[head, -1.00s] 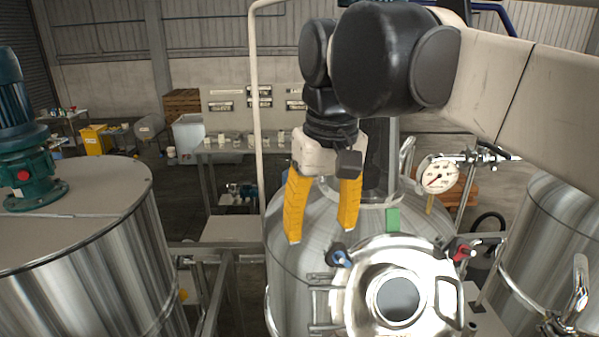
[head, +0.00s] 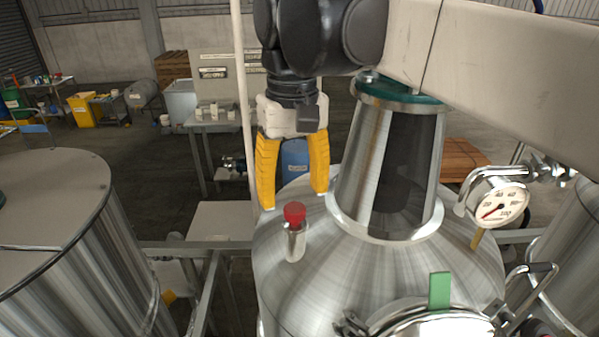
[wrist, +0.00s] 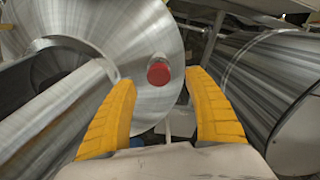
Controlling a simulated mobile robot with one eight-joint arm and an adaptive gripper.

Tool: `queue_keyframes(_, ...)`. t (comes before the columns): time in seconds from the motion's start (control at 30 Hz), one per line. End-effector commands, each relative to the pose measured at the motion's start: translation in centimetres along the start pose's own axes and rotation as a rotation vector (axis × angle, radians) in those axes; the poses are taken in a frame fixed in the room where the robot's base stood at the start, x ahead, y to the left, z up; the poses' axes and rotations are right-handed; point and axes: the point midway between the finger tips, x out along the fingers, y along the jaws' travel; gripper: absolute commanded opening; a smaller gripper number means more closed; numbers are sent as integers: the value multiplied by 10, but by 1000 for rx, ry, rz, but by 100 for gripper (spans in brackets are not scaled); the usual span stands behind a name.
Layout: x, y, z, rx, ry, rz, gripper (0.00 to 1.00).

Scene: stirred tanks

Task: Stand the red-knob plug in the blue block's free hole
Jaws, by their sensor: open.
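The red-knob plug (head: 294,213) stands upright in a short metal nozzle (head: 294,243) on the tank's domed top. In the wrist view the red knob (wrist: 159,73) shows beyond the fingertips, roughly midway between them. My gripper (head: 294,201) is open and empty, its yellow fingers pointing down. In the head view its fingertips appear just above and around the knob; whether they are at its depth I cannot tell. In the wrist view the gripper (wrist: 160,80) has both fingers well apart. I do not see the blue block in any current view.
A wide metal column (head: 350,170) rises from the tank right of the gripper. A pressure gauge (head: 500,206) and a green tab (head: 439,290) by the hatch are farther right. Another tank (head: 60,250) stands at left. A railing (head: 200,245) runs between.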

Motion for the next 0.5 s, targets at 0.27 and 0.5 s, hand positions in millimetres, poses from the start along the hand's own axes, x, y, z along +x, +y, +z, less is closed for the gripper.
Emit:
queue_keyframes(0.27, 27, 2, -2, 0, 0, 0, 61)
queue_keyframes(0.5, 59, 3, -3, 0, 0, 0, 61)
